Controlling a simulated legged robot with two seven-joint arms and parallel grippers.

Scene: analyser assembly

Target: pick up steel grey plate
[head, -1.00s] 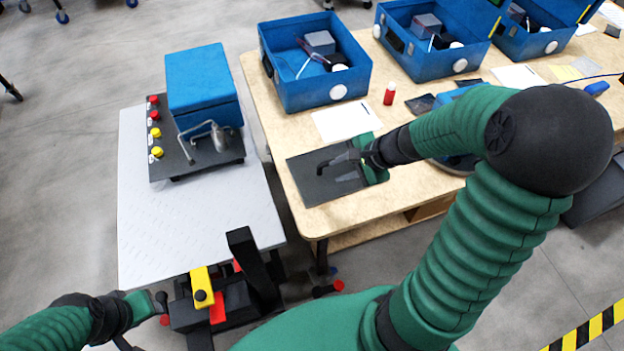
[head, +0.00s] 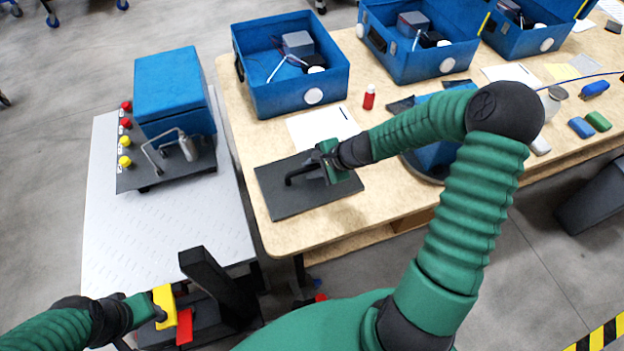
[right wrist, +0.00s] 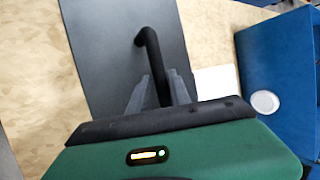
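The steel grey plate (head: 310,199) lies flat on the wooden table near its left front corner. A black bent bar or handle (head: 297,174) stands over it and also shows in the right wrist view (right wrist: 153,58). My right gripper (head: 318,171) is low over the plate. In the right wrist view its two grey fingers (right wrist: 158,90) lie on either side of the bar, close to it. I cannot tell whether they press on it. My left gripper (head: 158,308) is at the lower left beside a yellow block, its fingers partly hidden.
Blue open boxes (head: 262,92) stand along the table's back. A white sheet (head: 325,128) lies behind the plate, with a red bottle (head: 369,97) near. Left is a pale metal table (head: 105,225) with a blue unit (head: 176,88) on a dark base. A gap separates the tables.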

